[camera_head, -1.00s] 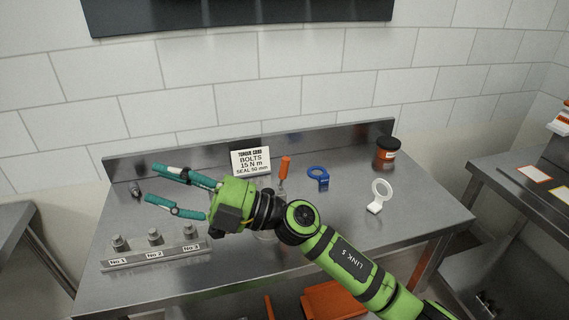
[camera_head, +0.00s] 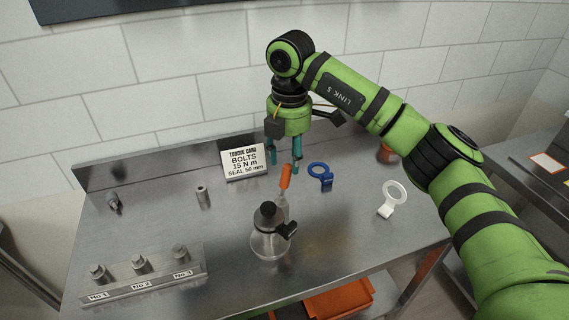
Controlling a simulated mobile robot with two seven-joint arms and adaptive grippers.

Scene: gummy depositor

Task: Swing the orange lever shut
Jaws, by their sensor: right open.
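The orange lever (camera_head: 285,177) stands nearly upright, leaning slightly, on a pale base near the middle of the steel table. My right gripper (camera_head: 285,166) points down with its two teal fingers apart and empty. In the picture the fingertips lie to either side of the lever's top. I cannot tell whether they are around it, above it or behind it, and no contact shows. My left gripper is out of view.
A blue ring tool (camera_head: 320,177) and a white ring tool (camera_head: 392,200) lie to the right. A torque card (camera_head: 244,162) stands behind left; a bolt rack (camera_head: 150,279) sits front left.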

